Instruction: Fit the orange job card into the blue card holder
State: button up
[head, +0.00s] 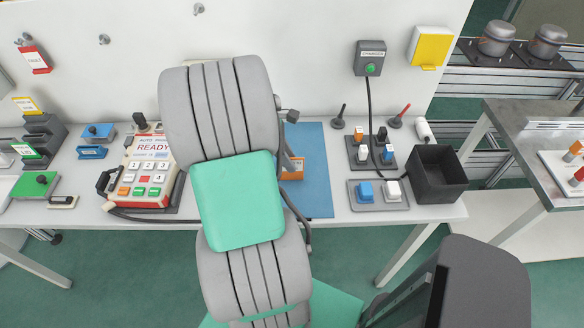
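My arm fills the middle of the head view and hides much of the bench behind it. Only a dark edge of my gripper (290,160) shows beside the arm, over the blue mat (315,185). Its fingertips are hidden, so I cannot tell whether it is open or holds anything. An orange piece, perhaps the orange job card (292,172), shows just right of the arm at the gripper, partly covered. I cannot tell whether it is held or lies on the mat. No blue card holder is clearly identifiable; small blue items (92,152) lie at the left of the bench.
A teach pendant (148,175) lies left of my arm. A yellow wall box (430,47) hangs above. The mat's right part is clear.

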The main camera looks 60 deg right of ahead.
jog(key=x, duration=0.2)
jog(key=shift+d+f, duration=0.1)
jog(key=shift+f, duration=0.2)
jog(key=shift+c, duration=0.3)
grip_shut()
